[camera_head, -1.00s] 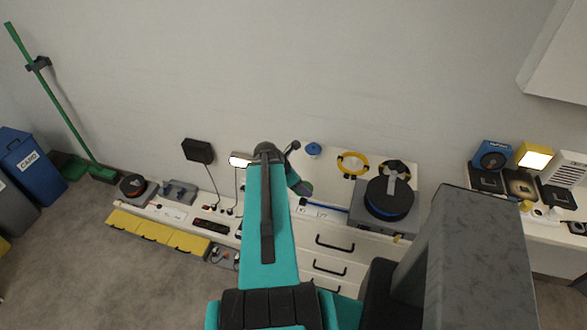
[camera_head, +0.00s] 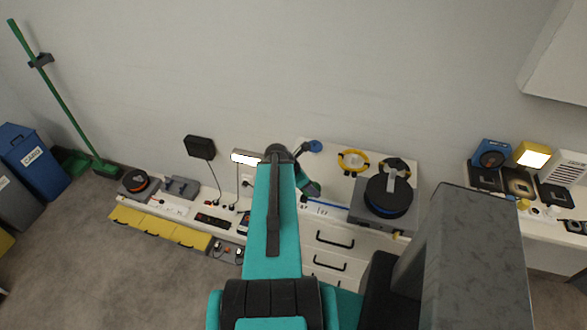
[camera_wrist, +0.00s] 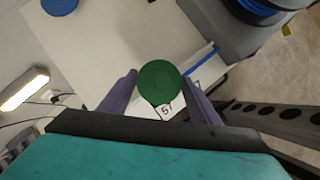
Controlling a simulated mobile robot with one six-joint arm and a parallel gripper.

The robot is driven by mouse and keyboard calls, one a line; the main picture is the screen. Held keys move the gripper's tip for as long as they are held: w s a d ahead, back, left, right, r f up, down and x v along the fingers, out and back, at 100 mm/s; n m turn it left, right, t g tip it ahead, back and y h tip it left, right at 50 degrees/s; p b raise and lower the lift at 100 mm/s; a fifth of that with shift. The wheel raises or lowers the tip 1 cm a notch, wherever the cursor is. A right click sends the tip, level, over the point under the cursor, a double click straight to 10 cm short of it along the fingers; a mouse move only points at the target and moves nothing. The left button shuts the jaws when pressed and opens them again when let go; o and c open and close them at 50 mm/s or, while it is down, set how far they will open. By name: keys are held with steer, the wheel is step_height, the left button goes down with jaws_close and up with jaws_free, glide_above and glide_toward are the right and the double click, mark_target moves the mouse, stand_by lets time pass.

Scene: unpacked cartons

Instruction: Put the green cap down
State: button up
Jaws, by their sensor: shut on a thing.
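The green cap (camera_wrist: 160,82) is a round disc seen from above in the wrist view. My gripper (camera_wrist: 161,90) is shut on it, one purple-grey finger on each side. The white cabinet top (camera_wrist: 110,40) lies below; I cannot tell whether the cap touches it. A small white label reading like "57" (camera_wrist: 165,112) shows at the cap's near edge. In the head view my gripper (camera_head: 311,191) is over the left part of the white top, and the cap is not clearly visible there.
A blue round object (camera_head: 315,146) stands behind my gripper. A yellow ring (camera_head: 353,162) and a grey machine with a dark spool (camera_head: 388,196) stand to the right. A blue strip (camera_head: 328,205) lies near the front edge. A lit lamp (camera_head: 246,157) is at the left.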

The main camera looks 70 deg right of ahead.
steer(key=shift+w+d+f+b, duration=0.2)
steer(key=shift+d+f+b, duration=0.1)
steer(key=shift+b, duration=0.75)
steer(key=w+d+b, duration=0.1)
steer(key=b, duration=0.6)
steer(key=shift+w, duration=0.15)
steer(key=w+d+b, duration=0.1)
steer(key=d+b, duration=0.1)
steer(key=b, duration=0.3)
steer(key=shift+w, duration=0.35)
steer(key=shift+w+d+r, duration=0.1)
steer(key=shift+w+d, duration=0.35)
steer(key=shift+w+d+f+p, duration=0.15)
steer(key=shift+w+d+p, duration=0.25)
steer(key=shift+w+d, duration=0.7)
steer(key=shift+w+d+f+p, duration=0.2)
steer(key=shift+w+d+p, duration=0.25)
steer(key=shift+w+d, duration=0.7)
steer(key=shift+w+d+f+p, duration=0.15)
steer(key=shift+w+d+p, duration=0.25)
steer(key=shift+w+d, duration=0.7)
steer(key=shift+s+d, duration=0.1)
steer(key=shift+s, duration=0.05)
steer(key=shift+f+p, duration=0.6)
steer(key=shift+f, duration=1.2)
steer(key=shift+f, duration=0.1)
